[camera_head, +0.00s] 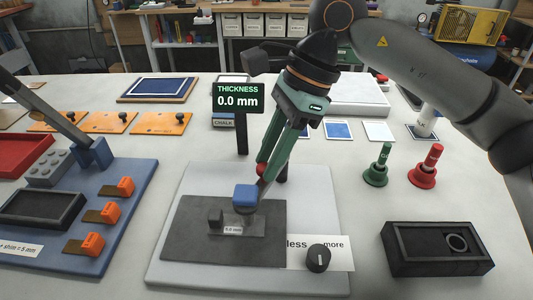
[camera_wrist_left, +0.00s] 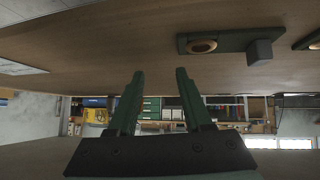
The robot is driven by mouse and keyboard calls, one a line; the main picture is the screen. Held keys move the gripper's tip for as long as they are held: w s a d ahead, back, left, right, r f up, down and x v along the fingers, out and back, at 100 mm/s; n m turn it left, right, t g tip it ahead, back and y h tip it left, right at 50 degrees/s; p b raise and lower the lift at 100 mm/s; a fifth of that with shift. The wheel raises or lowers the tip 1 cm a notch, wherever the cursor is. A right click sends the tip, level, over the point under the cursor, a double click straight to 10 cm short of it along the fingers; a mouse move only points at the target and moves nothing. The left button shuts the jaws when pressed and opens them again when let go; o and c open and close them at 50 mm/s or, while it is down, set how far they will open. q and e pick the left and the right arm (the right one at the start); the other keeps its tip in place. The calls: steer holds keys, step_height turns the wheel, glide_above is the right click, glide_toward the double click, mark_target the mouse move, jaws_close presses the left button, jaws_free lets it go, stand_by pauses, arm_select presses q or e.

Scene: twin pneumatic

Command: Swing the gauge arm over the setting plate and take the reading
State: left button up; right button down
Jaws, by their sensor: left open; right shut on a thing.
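The gauge stand's display (camera_head: 238,97) reads "THICKNESS 0.0 mm". The gauge arm with its blue end block (camera_head: 245,196) reaches over the dark setting plate (camera_head: 185,245). A small "0.0 mm" label (camera_head: 233,229) lies on the plate beneath the block. My right gripper (camera_head: 263,182) is shut on the gauge arm, just behind the blue block. The fingers hide part of the arm. I cannot tell whether the arm's tip touches the plate. My left gripper (camera_wrist_left: 160,75) is open and empty in the left wrist view, and does not show in the head view.
A black knob (camera_head: 318,258) stands on the pale base, right of the plate. A green stamp-like piece (camera_head: 377,165) and a red one (camera_head: 427,166) stand to the right. A dark tray (camera_head: 400,248) sits front right. A blue board (camera_head: 130,205) with orange clips lies left.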

steer(key=c, duration=0.6)
jaws_free()
steer(key=p+v, duration=0.1)
steer(key=v, duration=1.1)
steer(key=shift+r+p, duration=0.25)
steer(key=shift+p, duration=0.15)
steer(key=shift+d, duration=0.1)
